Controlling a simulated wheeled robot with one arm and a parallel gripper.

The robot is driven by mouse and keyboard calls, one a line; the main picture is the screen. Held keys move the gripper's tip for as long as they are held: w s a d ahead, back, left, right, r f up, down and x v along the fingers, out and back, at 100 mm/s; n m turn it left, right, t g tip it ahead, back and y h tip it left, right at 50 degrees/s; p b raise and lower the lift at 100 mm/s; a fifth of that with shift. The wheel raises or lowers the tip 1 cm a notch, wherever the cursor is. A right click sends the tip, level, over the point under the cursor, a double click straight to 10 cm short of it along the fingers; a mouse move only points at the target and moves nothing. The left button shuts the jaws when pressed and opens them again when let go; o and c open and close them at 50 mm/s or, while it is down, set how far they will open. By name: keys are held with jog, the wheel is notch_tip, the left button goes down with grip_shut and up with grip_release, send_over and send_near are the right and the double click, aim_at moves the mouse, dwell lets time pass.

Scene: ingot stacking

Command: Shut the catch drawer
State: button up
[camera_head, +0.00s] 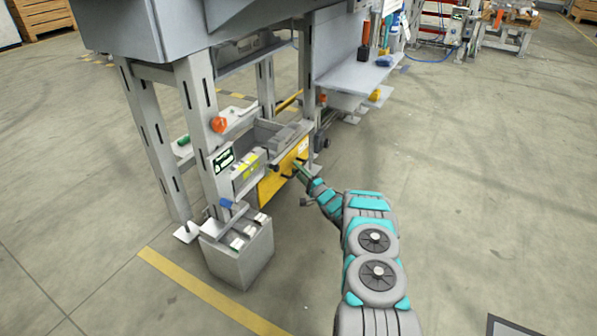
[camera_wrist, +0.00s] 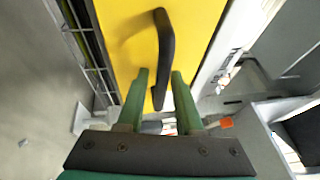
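The catch drawer has a yellow front (camera_head: 272,186) low in the grey machine frame. A grey box-like space shows behind and above this front; I cannot tell exactly how far out the drawer stands. The yellow front (camera_wrist: 192,25) fills the upper middle of the wrist view. Its black bar handle (camera_wrist: 166,55) runs nearly upright there. My gripper (camera_wrist: 161,76) is open, with its two green fingers on either side of the handle's lower part. A gap shows between each finger and the handle. In the head view my gripper (camera_head: 298,168) is at the drawer front.
A grey bin (camera_head: 240,260) with several compartments stands on the floor left of the drawer. Frame legs (camera_head: 198,130) rise beside it. An orange knob (camera_head: 218,124) and a blue part (camera_head: 226,203) stick out nearby. The floor to the right is clear.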

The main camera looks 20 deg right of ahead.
jog(key=shift+o, duration=0.7)
jog(key=p+v, duration=0.1)
jog(key=v, duration=0.6)
jog(key=shift+s, duration=0.4)
jog(key=shift+d, duration=0.1)
